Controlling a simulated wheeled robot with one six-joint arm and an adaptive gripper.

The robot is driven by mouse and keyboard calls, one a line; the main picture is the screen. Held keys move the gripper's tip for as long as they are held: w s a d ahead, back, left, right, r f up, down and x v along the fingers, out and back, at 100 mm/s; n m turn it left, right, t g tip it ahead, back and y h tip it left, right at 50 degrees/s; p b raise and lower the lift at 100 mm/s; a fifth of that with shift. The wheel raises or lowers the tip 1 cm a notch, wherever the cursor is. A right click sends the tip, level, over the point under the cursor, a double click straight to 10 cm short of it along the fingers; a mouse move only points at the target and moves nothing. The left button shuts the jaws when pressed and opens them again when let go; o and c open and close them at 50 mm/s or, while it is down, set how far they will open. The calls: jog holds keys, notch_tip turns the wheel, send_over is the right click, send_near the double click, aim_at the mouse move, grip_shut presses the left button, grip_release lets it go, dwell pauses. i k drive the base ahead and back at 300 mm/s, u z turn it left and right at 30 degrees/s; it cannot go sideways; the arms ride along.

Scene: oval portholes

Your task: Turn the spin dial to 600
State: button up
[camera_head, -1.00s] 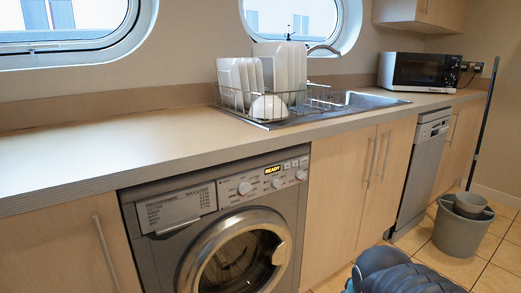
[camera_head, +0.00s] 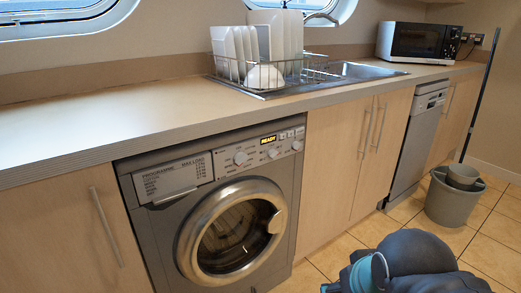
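The grey washing machine (camera_head: 165,225) stands under the counter, with its round door (camera_head: 232,232) shut. Its control panel has a small lit display that reads READY (camera_head: 268,140). A larger round dial (camera_head: 241,159) sits left of the display, a second dial (camera_head: 273,154) below it, and a third (camera_head: 297,146) at the right end. The dial markings are too small to read, so I cannot tell which is the spin dial or where it points. My arm's dark links with a teal ring show at the bottom right, apart from the machine. My gripper is not in view.
The counter edge (camera_head: 150,152) overhangs the panel. A dish rack (camera_head: 290,72) with white plates stands by the sink, and a microwave (camera_head: 418,40) is at the right. A grey bucket (camera_head: 453,200) stands on the tiled floor (camera_head: 372,228), which is clear before the cupboards.

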aim_at(295, 145)
jog(key=u, duration=0.05)
jog(key=k, duration=1.1)
jog(key=z, duration=1.15)
jog(key=i, duration=1.3)
jog(key=u, duration=0.6)
